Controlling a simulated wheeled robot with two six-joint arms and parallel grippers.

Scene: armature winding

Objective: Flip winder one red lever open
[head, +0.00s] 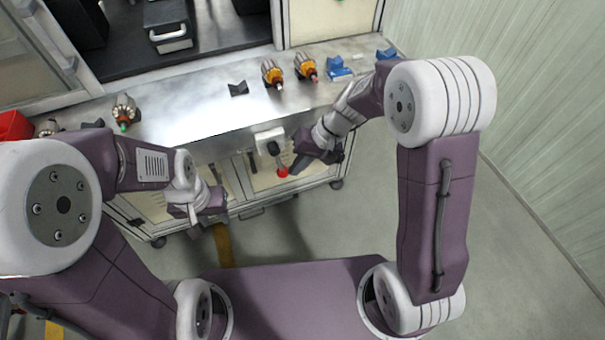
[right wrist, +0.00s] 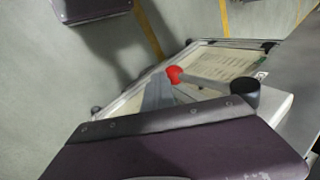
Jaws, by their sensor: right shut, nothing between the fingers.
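The red lever is a grey rod with a red knob (head: 283,172), on a white box (head: 268,140) at the bench's front edge. In the right wrist view the red knob (right wrist: 174,74) is at the rod's far end, and a black pivot (right wrist: 245,93) is at the other end. My right gripper (head: 294,168) is shut and empty, right beside the knob. Its grey fingers (right wrist: 157,94) show just left of the knob; I cannot tell whether they touch. My left gripper (head: 207,212) hangs in front of the bench, away from the lever; its fingers are unclear.
On the metal bench (head: 190,110) stand orange armatures (head: 305,66), blue holders (head: 338,67) and a black block (head: 238,88). Another armature (head: 124,111) is at the left, near a red bin (head: 13,126). The floor in front of the bench is free.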

